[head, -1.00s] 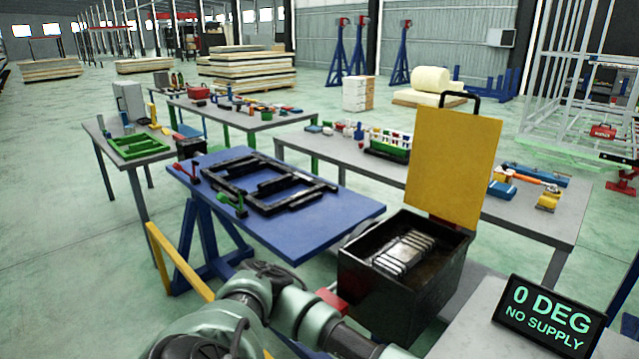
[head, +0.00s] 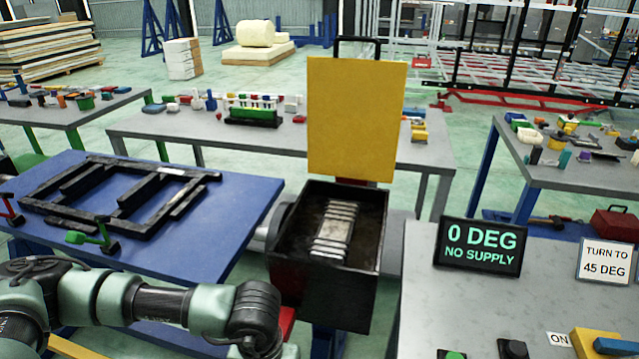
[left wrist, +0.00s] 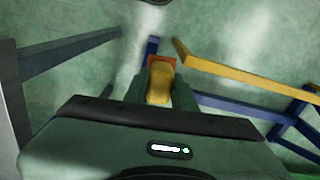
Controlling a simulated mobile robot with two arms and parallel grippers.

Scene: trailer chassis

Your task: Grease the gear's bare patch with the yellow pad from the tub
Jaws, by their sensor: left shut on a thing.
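In the left wrist view my left gripper (left wrist: 158,92) is shut on a yellow pad (left wrist: 159,84) with an orange-red edge at its far end. Floor shows beyond it. In the head view my left arm reaches in from the left, and its gripper is out of the picture below. A dark open box (head: 325,300) stands in front of it with its yellow lid (head: 356,115) raised. A silver ribbed piece (head: 335,230) lies inside. I cannot make out a gear or its bare patch, nor surely tell which thing is the tub. My right gripper is not in view.
A blue table (head: 215,225) with a black frame (head: 60,215) stands left of the box. A grey bench (head: 420,330) at right carries a sign (head: 478,247) reading "0 DEG NO SUPPLY" and another (head: 605,262) reading "TURN TO 45 DEG". A yellow bar (left wrist: 240,70) shows near the left gripper.

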